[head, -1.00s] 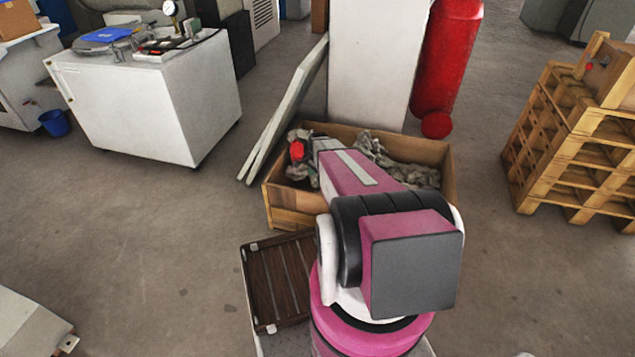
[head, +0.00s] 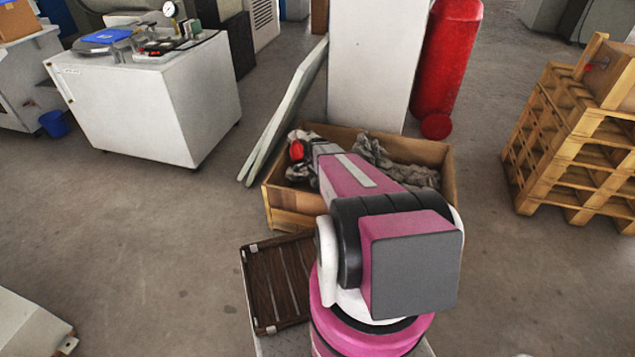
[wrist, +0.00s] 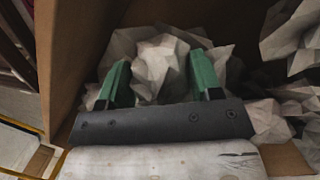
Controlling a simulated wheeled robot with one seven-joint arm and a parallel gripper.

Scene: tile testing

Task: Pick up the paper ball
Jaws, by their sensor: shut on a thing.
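A pale crumpled paper ball (wrist: 158,65) sits between the green fingers of my gripper (wrist: 160,82) in the wrist view. The fingers are shut on it from both sides. More crumpled paper lies close around and behind it, so its lower edge is hard to make out.
Other crumpled paper (wrist: 291,42) fills the right side of the box. The box wall (wrist: 75,60) stands close on the left. A white cabinet (head: 365,65) and a red cylinder (head: 447,60) stand behind the box. A wooden pallet stack (head: 570,145) is at right.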

